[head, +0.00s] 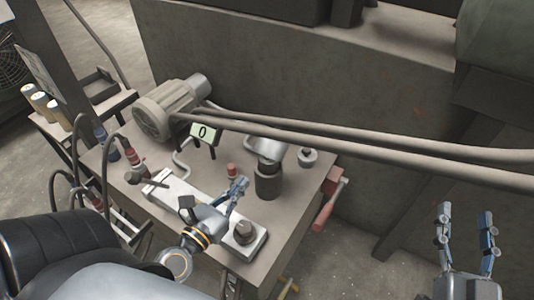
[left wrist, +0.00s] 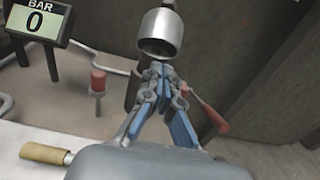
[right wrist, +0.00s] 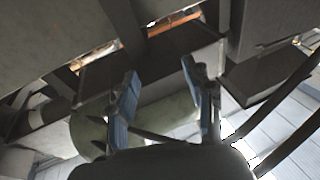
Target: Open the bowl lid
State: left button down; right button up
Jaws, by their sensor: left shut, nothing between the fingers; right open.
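On the workbench a dark grey cylindrical bowl (head: 268,183) stands upright. A silver, cup-like lid (head: 273,148) sits tilted at its top rear. I cannot tell how the two are joined. In the left wrist view the silver lid (left wrist: 160,34) is just beyond the fingertips, its dark hollow side partly facing me. My left gripper (head: 239,187) is shut and empty, to the left of and slightly in front of the bowl. Its fingers meet in the left wrist view (left wrist: 160,72). My right gripper (head: 466,213) is open and empty, off the bench at the far right.
A small display reading 0 (head: 203,132) and a motor (head: 167,110) stand at the back left. A red-capped piece (head: 231,170) is left of the bowl. A red-handled tool (head: 330,207) hangs at the right edge. Two long pipes (head: 370,147) cross behind.

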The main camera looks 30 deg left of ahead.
pick_arm(q)
jog(key=p, duration=0.3)
send_near(279, 129)
jog(key=f, duration=0.1)
jog(key=w+f, duration=0.1)
jog(key=f, duration=0.1)
jog(key=w+f, duration=0.1)
jog(key=f, duration=0.1)
jog(key=shift+a, duration=0.3)
jog(key=w+r+p, duration=0.1)
jog(key=w+r, duration=0.1)
jog(key=shift+w+r+p, duration=0.15)
jog(key=shift+w+p, duration=0.2)
jog(key=shift+p, duration=0.05)
jog(key=shift+w+r, duration=0.1)
jog(key=shift+w, duration=0.05)
pick_arm(e)
jog(key=s+d+f+g+h, duration=0.2)
jog(key=s+f+g, duration=0.3)
jog(key=f, duration=0.4)
jog(key=s+d+f+g+h, duration=0.2)
jog(key=s+f+g, duration=0.3)
jog(key=f+g, duration=0.3)
jog(key=shift+d+f+m, duration=0.3)
jog(key=shift+d+f, duration=0.2)
jog(key=shift+d, duration=0.2)
jog(key=shift+s, duration=0.1)
pick_arm(q)
jog(key=shift+r, duration=0.1)
